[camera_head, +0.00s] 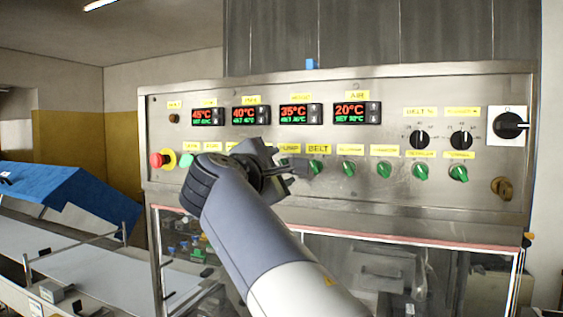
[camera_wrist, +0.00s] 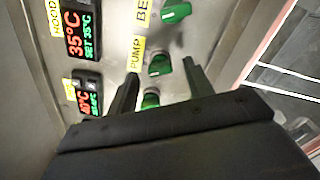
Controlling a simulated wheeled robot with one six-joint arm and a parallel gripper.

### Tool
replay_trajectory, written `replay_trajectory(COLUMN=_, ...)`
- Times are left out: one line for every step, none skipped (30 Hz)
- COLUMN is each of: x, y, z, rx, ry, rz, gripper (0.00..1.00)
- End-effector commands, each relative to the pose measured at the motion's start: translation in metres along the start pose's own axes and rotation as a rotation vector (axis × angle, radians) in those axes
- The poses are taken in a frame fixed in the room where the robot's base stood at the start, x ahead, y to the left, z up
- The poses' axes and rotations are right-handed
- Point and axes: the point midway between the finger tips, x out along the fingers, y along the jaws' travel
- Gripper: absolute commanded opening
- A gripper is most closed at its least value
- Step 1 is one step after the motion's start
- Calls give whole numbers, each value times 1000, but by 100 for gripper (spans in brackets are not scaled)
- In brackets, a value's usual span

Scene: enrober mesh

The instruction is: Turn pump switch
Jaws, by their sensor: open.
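The pump switch is a green rotary knob (camera_wrist: 160,65) beside the yellow PUMP label (camera_wrist: 135,53) in the wrist view. My gripper (camera_wrist: 161,73) is open, and its two dark fingers appear on either side of this knob. Whether they touch it I cannot tell. In the head view my gripper (camera_head: 298,164) is at the panel, just left of the BELT switch (camera_head: 315,167). It hides most of the pump switch there, and the PUMP label (camera_head: 290,148) shows only partly.
The steel panel (camera_head: 260,90) carries several red-green displays and more green knobs. In the wrist view, one green knob (camera_wrist: 150,100) is lower between the fingers, and the BELT knob (camera_wrist: 176,12) is above. A red emergency button (camera_head: 156,160) is at left, a black main switch (camera_head: 508,125) at right.

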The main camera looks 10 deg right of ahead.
Motion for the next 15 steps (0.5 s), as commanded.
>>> replay_trajectory(x=6, y=1, z=1, rx=0, ry=-1, rz=-1, gripper=49)
replay_trajectory(x=9, y=1, z=1, rx=0, ry=-2, rz=-1, gripper=49)
replay_trajectory(x=12, y=0, z=1, rx=0, ry=-2, rz=-1, gripper=49)
replay_trajectory(x=14, y=0, z=1, rx=0, ry=-1, rz=-1, gripper=49)
replay_trajectory(x=15, y=0, z=0, rx=0, ry=0, rz=0, gripper=49)
replay_trajectory(x=16, y=0, z=0, rx=0, ry=0, rz=1, gripper=49)
replay_trajectory(x=17, y=0, z=0, rx=0, ry=0, rz=1, gripper=49)
replay_trajectory(x=17, y=0, z=0, rx=0, ry=0, rz=1, gripper=49)
replay_trajectory(x=17, y=0, z=0, rx=0, ry=1, rz=1, gripper=49)
replay_trajectory(x=17, y=0, z=0, rx=1, ry=1, rz=1, gripper=49)
replay_trajectory(x=17, y=0, z=0, rx=1, ry=1, rz=1, gripper=49)
replay_trajectory(x=17, y=0, z=0, rx=1, ry=1, rz=1, gripper=49)
replay_trajectory(x=17, y=0, z=0, rx=1, ry=1, rz=1, gripper=49)
replay_trajectory(x=17, y=0, z=0, rx=1, ry=1, rz=1, gripper=49)
replay_trajectory(x=17, y=0, z=0, rx=1, ry=1, rz=1, gripper=47)
